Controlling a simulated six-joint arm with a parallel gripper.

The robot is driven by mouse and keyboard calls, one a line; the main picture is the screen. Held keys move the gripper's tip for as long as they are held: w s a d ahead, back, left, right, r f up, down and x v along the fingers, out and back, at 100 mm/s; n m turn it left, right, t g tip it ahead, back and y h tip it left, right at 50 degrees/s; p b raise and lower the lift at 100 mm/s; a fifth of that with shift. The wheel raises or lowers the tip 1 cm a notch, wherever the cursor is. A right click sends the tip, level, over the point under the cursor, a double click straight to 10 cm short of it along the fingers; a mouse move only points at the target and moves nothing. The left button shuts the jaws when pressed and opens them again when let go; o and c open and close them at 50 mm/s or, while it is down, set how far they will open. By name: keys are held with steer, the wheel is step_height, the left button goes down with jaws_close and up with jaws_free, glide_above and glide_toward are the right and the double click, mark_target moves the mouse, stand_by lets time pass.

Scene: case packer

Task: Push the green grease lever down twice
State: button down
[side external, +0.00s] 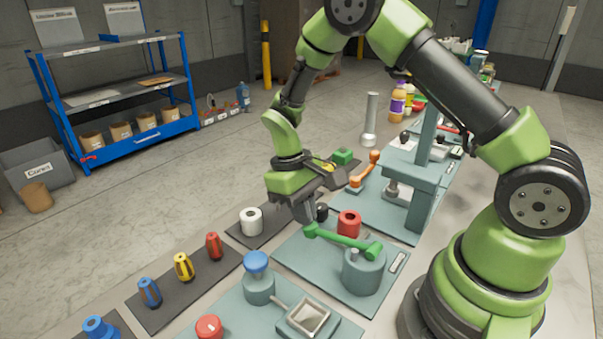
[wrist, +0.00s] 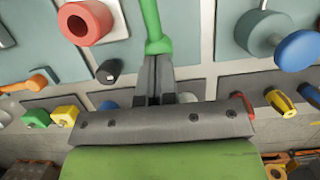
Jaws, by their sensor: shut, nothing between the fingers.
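The green grease lever (side external: 342,240) is a long bar on a teal-grey cylindrical pump (side external: 363,272). Its right end sits at the pump and its left end reaches out toward my gripper (side external: 309,218). My gripper points down with its fingers shut and empty, at or just above the lever's free end. In the wrist view the lever (wrist: 152,22) runs up from the tips of my gripper (wrist: 154,62). Whether the fingers touch the lever cannot be told.
A red ring (side external: 349,224) stands on the same plate beside the lever, with a small black knob (side external: 322,211) near my fingers. A white roll (side external: 251,221) stands to the left. A blue-topped post (side external: 257,277) stands in front. A teal press frame (side external: 421,180) rises behind.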

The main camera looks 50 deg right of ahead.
steer(key=w+v, duration=0.1)
steer(key=v, duration=1.3)
steer(key=shift+f, duration=0.25)
stand_by(1.8)
steer(key=s+r+m+t+y, duration=0.2)
steer(key=s+m+t+y, duration=0.5)
steer(key=m, duration=0.5)
steer(key=s+y, duration=0.1)
steer(key=s, duration=0.1)
steer(key=shift+s+y, duration=0.3)
steer(key=shift+y, duration=0.1)
steer(key=shift+w+f, duration=0.25)
steer(key=shift+f, duration=1.2)
steer(key=shift+w+f, duration=0.25)
steer(key=shift+f, duration=1.15)
steer(key=shift+w+f, duration=0.2)
steer(key=shift+f, duration=1.25)
steer(key=shift+f, duration=0.15)
steer(key=shift+w+f, duration=0.1)
steer(key=shift+f, duration=0.2)
